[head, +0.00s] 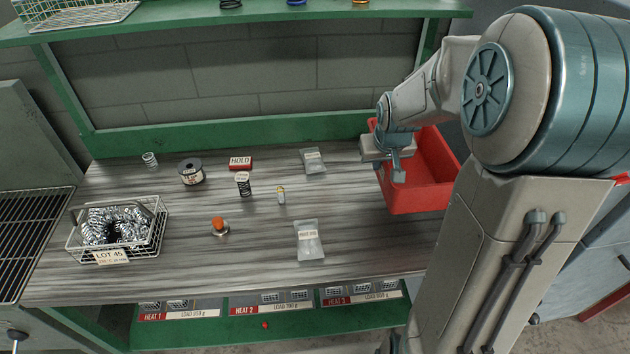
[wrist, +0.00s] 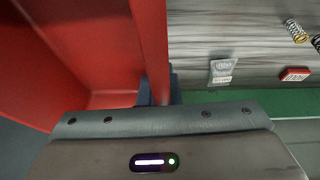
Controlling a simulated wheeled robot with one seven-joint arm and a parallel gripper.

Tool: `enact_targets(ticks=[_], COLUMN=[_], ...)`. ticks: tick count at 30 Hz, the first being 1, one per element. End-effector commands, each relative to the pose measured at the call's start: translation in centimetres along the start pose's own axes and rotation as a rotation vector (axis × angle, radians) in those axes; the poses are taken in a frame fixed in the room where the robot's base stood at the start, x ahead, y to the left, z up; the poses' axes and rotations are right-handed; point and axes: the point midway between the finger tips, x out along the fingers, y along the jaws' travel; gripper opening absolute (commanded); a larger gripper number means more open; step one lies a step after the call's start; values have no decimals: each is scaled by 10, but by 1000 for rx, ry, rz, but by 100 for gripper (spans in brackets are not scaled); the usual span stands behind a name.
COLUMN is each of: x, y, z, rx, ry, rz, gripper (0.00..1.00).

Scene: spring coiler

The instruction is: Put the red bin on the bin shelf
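The red bin (head: 428,178) is an open, empty-looking box at the right end of the worktop. Whether it rests there or is slightly raised I cannot tell. My gripper (head: 397,172) is at the bin's left wall. In the wrist view the dark fingertips (wrist: 158,90) sit close against both faces of the red bin's wall (wrist: 153,40), shut on it. No shelf is marked as the bin shelf. A green upper shelf (head: 180,32) runs along the back, and a green lower shelf (head: 300,325) lies under the worktop.
The worktop (head: 170,235) holds a wire basket of springs (head: 72,245), a spool (head: 191,172), a bell-like orange-topped item (head: 219,227), a black spring (head: 243,185), a red HOLD block (head: 240,163) and two clear bags (head: 309,241). The upper shelf bears another wire basket (head: 75,15).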

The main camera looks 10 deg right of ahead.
Motion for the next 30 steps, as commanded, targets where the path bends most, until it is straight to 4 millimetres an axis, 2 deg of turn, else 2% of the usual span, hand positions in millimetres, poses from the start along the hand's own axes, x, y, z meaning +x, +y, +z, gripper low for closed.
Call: enact_targets(ticks=[1,6,15,21,27,30], x=[8,32,64,74,100,107], y=[-12,-44,-89,-97,-99,-100], z=[-2,-10,-22,-23,-11,-9], rx=[-9,-11,-8,-5,-6,-6], ry=[-1,0,1,1,-1,1], rz=[-5,-6,-4,-3,-3,-3], gripper=[0,0,0,0,0,0])
